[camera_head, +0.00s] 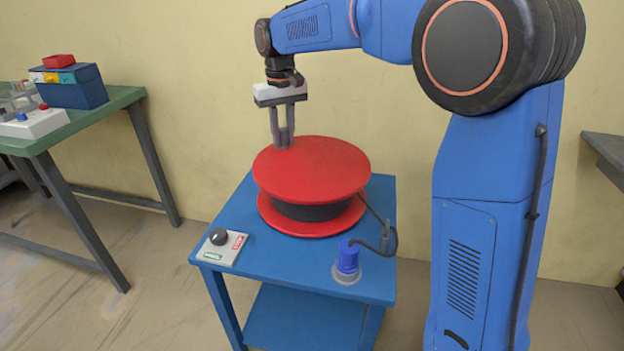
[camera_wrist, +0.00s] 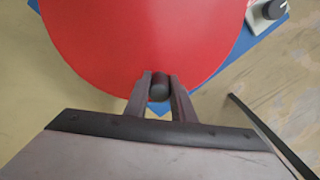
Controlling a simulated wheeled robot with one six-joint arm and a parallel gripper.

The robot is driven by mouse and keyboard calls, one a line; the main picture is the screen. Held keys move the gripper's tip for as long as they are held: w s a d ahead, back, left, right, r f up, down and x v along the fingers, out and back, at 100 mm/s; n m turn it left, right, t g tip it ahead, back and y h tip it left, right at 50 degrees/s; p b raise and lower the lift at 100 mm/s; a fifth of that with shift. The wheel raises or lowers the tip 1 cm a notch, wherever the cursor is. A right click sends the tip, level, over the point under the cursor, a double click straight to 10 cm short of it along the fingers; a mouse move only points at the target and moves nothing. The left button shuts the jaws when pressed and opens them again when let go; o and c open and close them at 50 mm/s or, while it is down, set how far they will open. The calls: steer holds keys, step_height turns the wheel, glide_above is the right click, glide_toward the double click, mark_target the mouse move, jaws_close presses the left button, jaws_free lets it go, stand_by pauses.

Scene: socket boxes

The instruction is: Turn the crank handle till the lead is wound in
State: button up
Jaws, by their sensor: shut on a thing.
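A red cable reel (camera_head: 312,165) lies flat on a blue table (camera_head: 235,218). Dark lead is wound around its core (camera_head: 310,211) between the two red discs. The crank handle is a small dark knob (camera_wrist: 160,86) near the disc's rim, seen in the wrist view. My gripper (camera_head: 284,140) points down over the back left part of the disc, shut on the crank handle; its fingers (camera_wrist: 161,92) stand either side of it. A loose length of lead (camera_head: 390,233) runs off the reel's right side to a blue plug (camera_head: 347,258) at the table's front right.
A small control box (camera_head: 221,248) with a black knob and a red label sits at the table's front left. A green workbench (camera_head: 115,100) with a blue box (camera_head: 75,88) stands at the left. A grey tabletop edge (camera_head: 607,150) shows at the right.

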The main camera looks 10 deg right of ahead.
steer(key=shift+w+d, duration=0.55)
steer(key=shift+d, duration=0.25)
steer(key=shift+w+d, duration=0.55)
steer(key=shift+d, duration=3.75)
steer(key=o, duration=2.2)
steer(key=shift+r, duration=0.1)
steer(key=shift+r, duration=3.95)
steer(key=shift+s, duration=0.1)
